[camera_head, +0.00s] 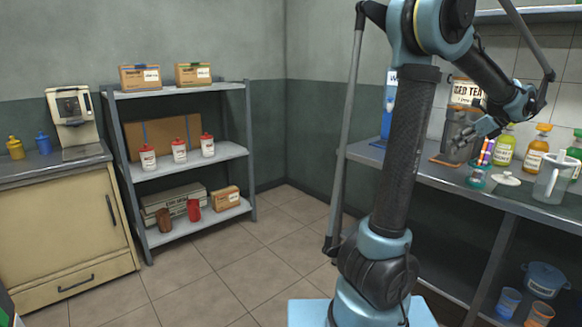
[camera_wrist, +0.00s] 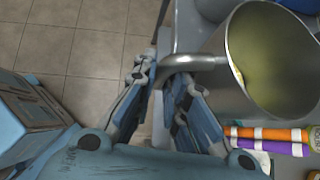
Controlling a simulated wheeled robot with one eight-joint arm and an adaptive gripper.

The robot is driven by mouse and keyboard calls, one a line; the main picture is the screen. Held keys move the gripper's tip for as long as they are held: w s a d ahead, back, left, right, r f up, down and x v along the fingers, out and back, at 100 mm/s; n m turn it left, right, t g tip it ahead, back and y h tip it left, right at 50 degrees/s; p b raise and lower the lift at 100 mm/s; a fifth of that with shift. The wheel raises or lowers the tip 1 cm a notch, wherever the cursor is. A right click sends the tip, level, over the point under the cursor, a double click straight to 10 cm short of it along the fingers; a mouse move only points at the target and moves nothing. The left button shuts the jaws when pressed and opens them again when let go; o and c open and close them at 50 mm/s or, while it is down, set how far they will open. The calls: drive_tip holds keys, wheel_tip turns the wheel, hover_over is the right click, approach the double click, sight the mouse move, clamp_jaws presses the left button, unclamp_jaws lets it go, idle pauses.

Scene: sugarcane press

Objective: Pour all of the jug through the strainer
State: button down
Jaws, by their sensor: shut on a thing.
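A metal jug (camera_wrist: 232,55) with yellow-green liquid inside fills the upper right of the wrist view. My gripper (camera_wrist: 172,90) is shut on its curved handle (camera_wrist: 195,62), and the jug's mouth faces the camera. In the head view my gripper (camera_head: 482,130) is over the right counter, beside a dark grey cylindrical shape (camera_head: 458,135); I cannot tell whether that is the held jug or a vessel behind it. A small teal vessel (camera_head: 478,180) stands on the counter below; it may carry the strainer, too small to tell.
A grey pitcher (camera_head: 551,178), a white lid (camera_head: 506,179) and several bottles (camera_head: 535,148) crowd the counter (camera_head: 425,172) to the right. Orange and purple tubes (camera_wrist: 270,133) lie close to the jug in the wrist view. A shelf unit (camera_head: 180,92) stands across the open floor.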

drive_tip(key=w+a+f+m, duration=0.1)
drive_tip(key=w+a+f, duration=0.5)
drive_tip(key=a, duration=0.7)
drive_tip(key=w+a+f+m+h, duration=0.1)
drive_tip(key=w+a+f, duration=0.6)
drive_tip(key=w+a, duration=0.4)
drive_tip(key=w+a+f+m+t+h, duration=0.1)
drive_tip(key=w+a+f, duration=0.5)
drive_tip(key=a, duration=1)
drive_tip(key=shift+w+a+f, duration=0.25)
drive_tip(key=shift+w, duration=0.95)
